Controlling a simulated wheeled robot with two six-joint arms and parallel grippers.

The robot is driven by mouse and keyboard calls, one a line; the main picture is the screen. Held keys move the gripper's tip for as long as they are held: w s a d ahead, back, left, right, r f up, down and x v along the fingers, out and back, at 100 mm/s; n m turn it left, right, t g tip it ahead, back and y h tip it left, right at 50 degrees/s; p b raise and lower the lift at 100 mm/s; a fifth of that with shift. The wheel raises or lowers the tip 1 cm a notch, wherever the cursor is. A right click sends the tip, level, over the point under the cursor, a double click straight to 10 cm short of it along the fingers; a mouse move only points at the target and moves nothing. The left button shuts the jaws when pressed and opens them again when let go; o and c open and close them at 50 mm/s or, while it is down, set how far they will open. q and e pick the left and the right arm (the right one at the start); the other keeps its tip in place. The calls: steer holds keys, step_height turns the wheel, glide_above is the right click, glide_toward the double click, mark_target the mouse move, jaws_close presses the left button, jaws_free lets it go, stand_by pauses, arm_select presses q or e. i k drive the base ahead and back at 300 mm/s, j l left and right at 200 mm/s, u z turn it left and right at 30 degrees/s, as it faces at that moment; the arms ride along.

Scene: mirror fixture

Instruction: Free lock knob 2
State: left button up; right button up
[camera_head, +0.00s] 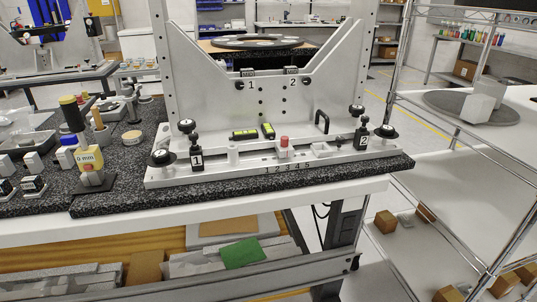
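The metal fixture (210,172) stands on a dark speckled slab. At its right end is a black block labelled 2 (362,141). Which of these is lock knob 2 cannot be told. At the left end, a block labelled 1 (196,158) has similar knobs, one low (162,157) and one raised (187,126). Neither of my grippers is visible.
A red-topped part (284,147) and a black handle (322,122) stand between the ends. Yellow-marked levels (244,134) lie behind the rail. A yellow-and-white tool (90,166) and small parts crowd the slab's left side. A wire rack (450,220) stands at right.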

mark_target(386, 132)
steer(key=k+l+u, duration=0.15)
steer(key=l, duration=0.25)
steer(key=k+l+u, duration=0.35)
steer(key=k+l, duration=0.2)
steer(key=l, duration=0.2)
